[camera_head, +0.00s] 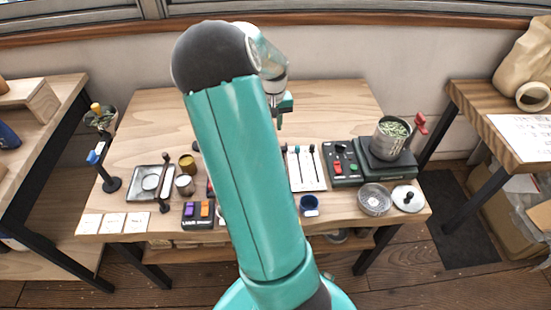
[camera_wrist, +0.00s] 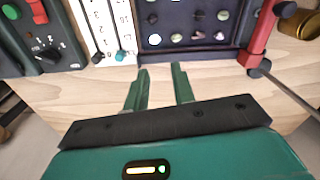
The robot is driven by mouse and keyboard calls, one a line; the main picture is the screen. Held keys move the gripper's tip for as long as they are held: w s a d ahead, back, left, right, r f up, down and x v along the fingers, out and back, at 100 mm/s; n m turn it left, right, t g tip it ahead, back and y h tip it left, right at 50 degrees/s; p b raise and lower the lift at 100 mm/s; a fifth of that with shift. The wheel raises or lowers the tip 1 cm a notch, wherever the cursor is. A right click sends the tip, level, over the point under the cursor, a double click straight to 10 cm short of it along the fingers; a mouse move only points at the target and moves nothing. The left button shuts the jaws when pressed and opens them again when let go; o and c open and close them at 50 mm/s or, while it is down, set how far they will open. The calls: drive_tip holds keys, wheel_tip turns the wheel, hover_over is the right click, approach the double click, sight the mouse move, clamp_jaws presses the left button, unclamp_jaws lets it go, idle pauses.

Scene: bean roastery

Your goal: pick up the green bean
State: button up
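In the wrist view my gripper (camera_wrist: 160,72) is open and empty. Its two green fingers stand apart over bare wood, just short of a dark sorting tray (camera_wrist: 187,48). Several small beans sit in separate round hollows of that tray. One pale greenish bean (camera_wrist: 223,14) lies toward its right side; the beans are small, so I cannot be sure which one is the green bean. In the head view my gripper (camera_head: 285,104) shows only in part beyond my arm, and my arm hides the tray. A metal pot of green beans (camera_head: 394,128) stands at the table's right.
A red post with a thin rod (camera_wrist: 262,35) stands right of the tray. A slider panel (camera_wrist: 106,28) and a dark control box (camera_wrist: 42,38) lie left of it. Cups, a glass dish (camera_head: 374,199) and a button box (camera_head: 198,214) line the front of the wooden table (camera_head: 330,95).

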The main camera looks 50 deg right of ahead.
drive_tip(key=f, duration=0.6)
drive_tip(key=d+f, duration=0.1)
drive_tip(key=f, duration=0.1)
drive_tip(key=shift+s+f, duration=0.3)
drive_tip(key=shift+f, duration=0.1)
wheel_tip(320, 180, down, 6)
drive_tip(key=shift+a+r, duration=0.1)
drive_tip(key=shift+r, duration=0.05)
clamp_jaws()
